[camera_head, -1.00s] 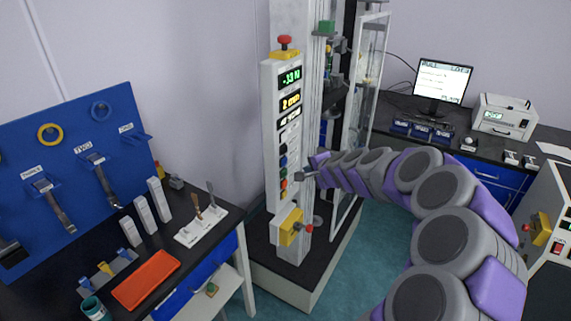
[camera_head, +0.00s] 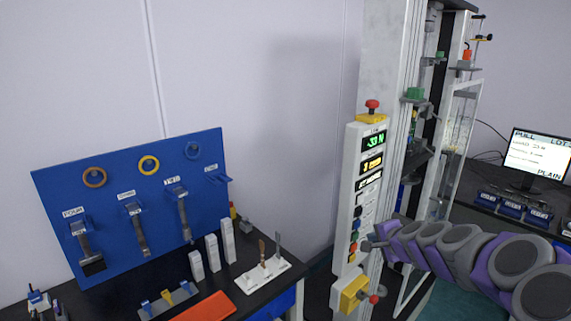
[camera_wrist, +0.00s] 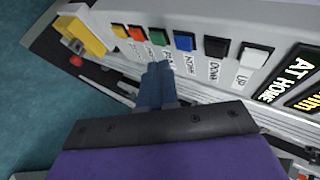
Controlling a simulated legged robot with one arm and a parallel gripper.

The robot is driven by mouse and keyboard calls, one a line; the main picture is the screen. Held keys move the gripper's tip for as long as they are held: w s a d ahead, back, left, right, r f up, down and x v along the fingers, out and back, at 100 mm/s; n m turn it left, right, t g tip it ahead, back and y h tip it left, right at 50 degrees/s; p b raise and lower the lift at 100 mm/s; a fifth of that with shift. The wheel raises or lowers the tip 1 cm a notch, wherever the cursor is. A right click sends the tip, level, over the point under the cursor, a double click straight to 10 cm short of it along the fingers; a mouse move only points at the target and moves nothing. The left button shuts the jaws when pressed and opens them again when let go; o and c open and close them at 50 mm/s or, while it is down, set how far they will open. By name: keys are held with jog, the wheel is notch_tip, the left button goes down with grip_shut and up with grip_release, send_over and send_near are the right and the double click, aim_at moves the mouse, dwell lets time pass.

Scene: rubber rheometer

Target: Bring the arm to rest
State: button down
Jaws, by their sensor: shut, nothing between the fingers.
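My arm (camera_head: 455,250) reaches in from the right in the head view, purple and grey. My gripper (camera_head: 368,245) is at the lower buttons of the tall white control panel (camera_head: 345,215). In the wrist view my gripper (camera_wrist: 158,68) has its two dark blue fingers together, with nothing between them. A lit display (camera_wrist: 290,78) on the panel reads "AT HOME".
A yellow box with a red knob (camera_head: 352,295) sits below the panel. The test machine's column (camera_head: 385,80) rises behind the panel. A black bench (camera_head: 130,305) with a blue tool board (camera_head: 60,190) and orange tray (camera_head: 205,308) is at left. A monitor (camera_head: 538,155) stands at right.

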jog(key=s+a+r+n+g+y, duration=0.25)
jog(key=s+a+n+g, duration=0.55)
jog(key=s+a, duration=1.15)
jog(key=s+d+f+n+g+h, duration=0.1)
jog(key=s+f+n+g+h, duration=0.1)
jog(key=s, duration=1.2)
jog(key=s+d+f+n+g+h, duration=0.2)
jog(key=s+f+n, duration=0.1)
jog(key=s, duration=1)
jog(key=shift+s+f+n+g, duration=0.2)
jog(key=shift+s+n+g, duration=0.2)
jog(key=shift+n, duration=0.4)
jog(key=shift+w+a, duration=0.1)
